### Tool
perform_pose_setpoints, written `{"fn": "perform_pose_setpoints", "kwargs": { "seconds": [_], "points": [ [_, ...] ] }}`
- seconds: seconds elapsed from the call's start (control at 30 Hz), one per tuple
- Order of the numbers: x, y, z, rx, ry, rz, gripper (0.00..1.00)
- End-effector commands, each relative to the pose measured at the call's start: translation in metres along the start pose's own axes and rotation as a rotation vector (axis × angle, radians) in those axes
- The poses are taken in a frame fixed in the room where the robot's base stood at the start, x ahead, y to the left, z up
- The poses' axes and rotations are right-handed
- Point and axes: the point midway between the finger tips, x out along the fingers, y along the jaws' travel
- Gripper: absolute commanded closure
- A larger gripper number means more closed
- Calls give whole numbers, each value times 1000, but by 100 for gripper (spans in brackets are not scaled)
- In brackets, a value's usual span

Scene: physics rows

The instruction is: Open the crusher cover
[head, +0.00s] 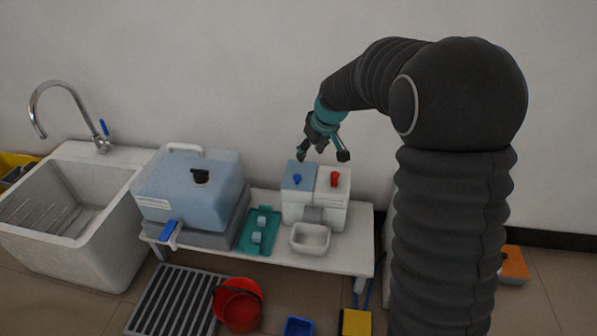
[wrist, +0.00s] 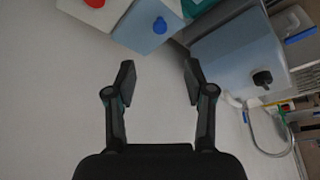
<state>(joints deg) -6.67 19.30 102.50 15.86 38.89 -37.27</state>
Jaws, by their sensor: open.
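A white box machine, which looks like the crusher (head: 328,212), stands on the low white table. Its top has a blue left half (head: 299,178) with a blue knob (head: 297,179) and a white right half with a red knob (head: 334,179). Both halves look closed. My gripper (head: 322,156) is open and empty, above the back of the machine and apart from it. In the wrist view, my gripper (wrist: 160,76) has its fingers spread. The blue knob (wrist: 160,25) lies beyond them at the top, and the red knob (wrist: 95,2) is at the upper left edge.
A large light-blue tank (head: 190,190) with a black cap stands to the left. A green tray (head: 259,232) with small cubes and a white bowl (head: 310,239) lie on the table (head: 355,250). A sink (head: 90,215) is at far left; a red bucket (head: 238,303) is below.

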Motion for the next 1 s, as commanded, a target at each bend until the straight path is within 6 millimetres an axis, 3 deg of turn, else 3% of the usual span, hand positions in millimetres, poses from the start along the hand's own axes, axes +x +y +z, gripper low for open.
{"fn": "perform_pose_setpoints", "kwargs": {
  "seconds": [0.27, 0.8, 1.0],
  "points": [
    [23, 1, -4, -13, -3, -6, 46],
    [118, 0, -4, -11, -3, -6, 46],
    [140, 0, -4, -11, -3, -6, 46]
  ]
}}
